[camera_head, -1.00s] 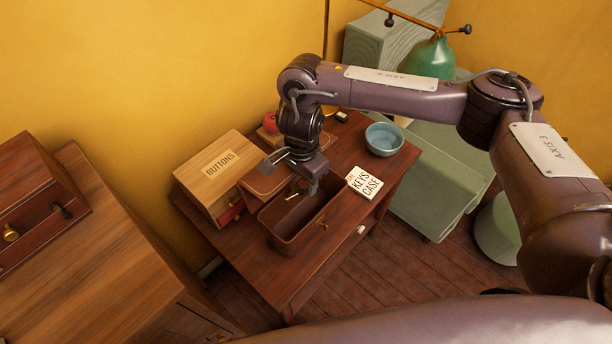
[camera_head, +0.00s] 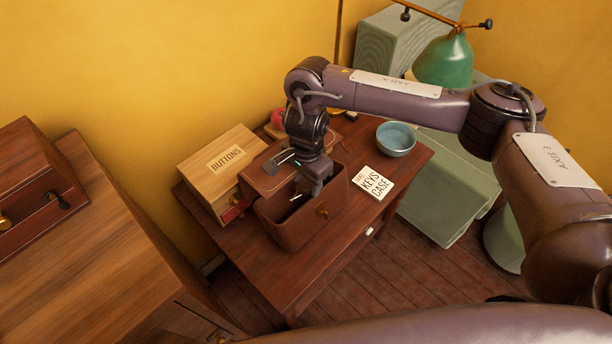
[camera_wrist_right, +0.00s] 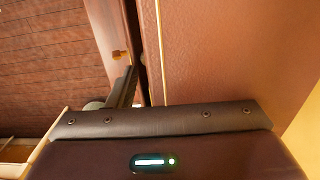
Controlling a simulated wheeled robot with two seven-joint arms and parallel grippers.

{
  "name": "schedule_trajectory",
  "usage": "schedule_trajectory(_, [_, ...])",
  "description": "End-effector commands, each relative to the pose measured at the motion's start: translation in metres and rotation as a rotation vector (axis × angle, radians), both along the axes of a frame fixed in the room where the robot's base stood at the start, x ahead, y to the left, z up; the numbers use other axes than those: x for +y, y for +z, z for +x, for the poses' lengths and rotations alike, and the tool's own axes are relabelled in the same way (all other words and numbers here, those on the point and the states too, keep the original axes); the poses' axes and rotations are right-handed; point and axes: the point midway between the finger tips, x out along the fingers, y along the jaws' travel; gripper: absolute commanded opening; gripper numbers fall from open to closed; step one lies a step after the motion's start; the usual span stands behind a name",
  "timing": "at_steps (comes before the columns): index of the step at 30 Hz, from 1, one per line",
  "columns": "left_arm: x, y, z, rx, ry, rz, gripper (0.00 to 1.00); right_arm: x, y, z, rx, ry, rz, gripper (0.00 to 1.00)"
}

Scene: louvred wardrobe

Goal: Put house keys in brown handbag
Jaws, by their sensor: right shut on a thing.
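The brown handbag (camera_head: 297,232) stands open on the small table, with its flap folded back toward the wall and a brass clasp on its front. My right gripper (camera_head: 303,193) points down into the mouth of the bag and is shut. A small pale piece shows at its fingertips, apparently the house keys (camera_head: 296,198), mostly hidden by the fingers and the bag. In the right wrist view the fingers (camera_wrist_right: 124,90) reach down beside the bag's brown leather (camera_wrist_right: 220,50), and the held thing does not show. My left gripper is not in view.
A wooden BUTTONS box (camera_head: 222,165) stands left of the bag. A KEYS, CASE card (camera_head: 372,183) lies to its right, near a blue bowl (camera_head: 396,139). A red round thing (camera_head: 277,119) is behind. A wooden cabinet (camera_head: 120,235) stands at left, a green lamp (camera_head: 444,60) at right.

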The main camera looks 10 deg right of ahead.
Motion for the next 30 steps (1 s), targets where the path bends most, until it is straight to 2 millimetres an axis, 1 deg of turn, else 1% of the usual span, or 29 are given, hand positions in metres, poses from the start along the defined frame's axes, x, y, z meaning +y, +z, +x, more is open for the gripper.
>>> schedule_trajectory(5, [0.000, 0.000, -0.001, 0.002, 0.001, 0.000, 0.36, 0.000, 0.000, 0.000, -0.001, 0.000, 0.001, 0.24])
schedule_trajectory(6, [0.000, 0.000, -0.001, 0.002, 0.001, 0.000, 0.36, 0.000, 0.001, 0.000, -0.002, 0.000, 0.001, 0.48])
schedule_trajectory(9, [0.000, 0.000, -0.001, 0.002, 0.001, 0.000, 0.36, 0.000, 0.001, 0.001, -0.002, 0.000, 0.001, 0.61])
schedule_trajectory(12, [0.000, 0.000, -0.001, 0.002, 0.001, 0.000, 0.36, 0.000, 0.001, 0.001, -0.002, 0.000, 0.001, 0.72])
schedule_trajectory(24, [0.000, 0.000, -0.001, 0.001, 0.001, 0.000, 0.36, 0.000, 0.002, 0.001, -0.002, 0.000, 0.000, 0.72])
schedule_trajectory(26, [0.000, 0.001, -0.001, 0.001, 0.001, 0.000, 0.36, 0.000, 0.007, 0.002, -0.004, 0.000, 0.001, 0.72])
schedule_trajectory(30, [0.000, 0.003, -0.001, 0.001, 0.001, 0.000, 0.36, 0.000, 0.026, 0.003, -0.009, 0.002, 0.000, 0.72])
